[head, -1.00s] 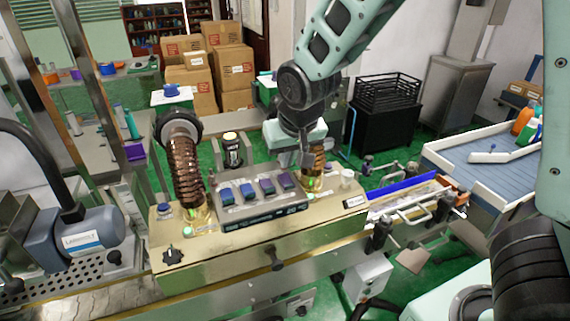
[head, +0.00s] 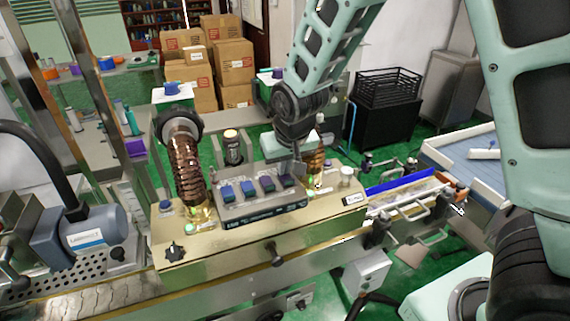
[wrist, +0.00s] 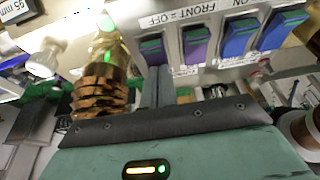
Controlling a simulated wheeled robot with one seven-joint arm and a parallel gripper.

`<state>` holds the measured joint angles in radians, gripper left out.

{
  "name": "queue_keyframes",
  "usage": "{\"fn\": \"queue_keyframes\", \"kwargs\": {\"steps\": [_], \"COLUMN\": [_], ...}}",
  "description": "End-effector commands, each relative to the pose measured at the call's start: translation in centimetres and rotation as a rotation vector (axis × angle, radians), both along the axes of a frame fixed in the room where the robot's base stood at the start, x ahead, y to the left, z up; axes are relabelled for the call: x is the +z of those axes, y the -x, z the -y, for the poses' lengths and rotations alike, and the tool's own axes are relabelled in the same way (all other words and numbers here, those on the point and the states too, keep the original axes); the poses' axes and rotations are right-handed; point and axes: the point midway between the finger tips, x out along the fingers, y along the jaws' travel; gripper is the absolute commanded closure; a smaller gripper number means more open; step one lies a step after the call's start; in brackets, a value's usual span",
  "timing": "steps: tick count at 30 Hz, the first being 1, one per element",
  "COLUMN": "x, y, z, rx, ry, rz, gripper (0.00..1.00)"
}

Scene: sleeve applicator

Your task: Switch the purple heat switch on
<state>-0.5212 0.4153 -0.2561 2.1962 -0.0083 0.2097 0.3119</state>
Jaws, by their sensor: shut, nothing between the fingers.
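A switch box (head: 265,207) on the gold machine top carries a row of rocker switches, two blue and two purple. In the head view the purple ones are an inner switch (head: 266,184) and an end switch (head: 286,181). The wrist view shows the inner purple switch (wrist: 196,44) and the end purple switch (wrist: 153,50), with print reading "FRONT = OFF" and "ON"; the small labels are unreadable. My gripper (head: 297,168) is shut and empty, just behind the end purple switch. In the wrist view its fingers (wrist: 155,88) reach close to that switch; contact cannot be told.
A copper-coloured hose (head: 186,165) stands left of the box. A second coiled one (head: 316,160) stands close right of my gripper. A black knob (head: 174,252) and a white cap (head: 347,175) sit on the machine top.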

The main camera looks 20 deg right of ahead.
Motion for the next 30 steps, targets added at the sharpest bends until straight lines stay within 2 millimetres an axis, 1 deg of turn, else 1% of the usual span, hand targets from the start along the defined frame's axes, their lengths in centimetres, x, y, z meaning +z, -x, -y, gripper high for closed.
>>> {"fn": "queue_keyframes", "kwargs": {"steps": [8, 19, 27, 30], "x": [0.0, 0.2, 0.1, 0.4], "y": [0.2, 1.6, 1.7, 1.6], "z": [0.0, 0.0, 0.0, 0.0], "rx": [0.001, 0.001, 0.001, 0.001], "ry": [0.001, 0.0, 0.001, 0.001], "rz": [0.0, 0.001, 0.0, 0.0], "gripper": [1.0, 1.0, 1.0, 1.0]}}
